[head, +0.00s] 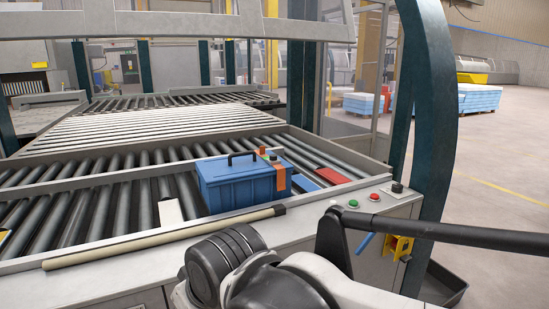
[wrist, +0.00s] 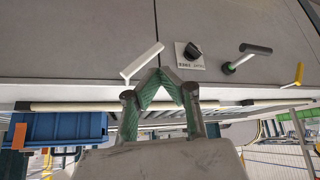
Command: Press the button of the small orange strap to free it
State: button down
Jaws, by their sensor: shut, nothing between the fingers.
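The small orange strap (head: 280,180) hangs down the right end of a blue box (head: 236,186) with a black carry handle on its lid. The box stands on the rollers in the head view.
A cream rod (head: 160,238) lies along the conveyor's front edge, before the box. A panel with green and red buttons (head: 374,196) is at the right front. A red flat piece (head: 332,175) lies right of the box. A dark green post (head: 428,110) stands at the right.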

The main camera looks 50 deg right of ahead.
jog(key=w+d+r+n+g+p, duration=0.1)
jog(key=w+d+r+n+p, duration=0.15)
jog(key=w+d+r, duration=0.35)
jog(key=w+d+r+n+g+p, duration=0.1)
jog(key=w+d+r+p, duration=0.25)
jog(key=r, duration=0.45)
notch_tip(320, 180, up, 13)
jog(key=n+g+p, duration=0.4)
jog(key=n+p, duration=0.6)
jog(key=p, duration=0.4)
send_over(278, 160)
jog(key=shift+s+d+y, duration=0.25)
jog(key=shift+s+y, duration=0.05)
jog(key=shift+f, duration=0.15)
jog(key=f+p, duration=0.1)
jog(key=f, duration=0.8)
jog(key=f+p, duration=0.1)
jog(key=f, duration=0.3)
jog(key=shift+w+a+f+p, duration=0.2)
jog(key=shift+w+f+p, duration=0.1)
jog(key=shift+w+f, duration=0.1)
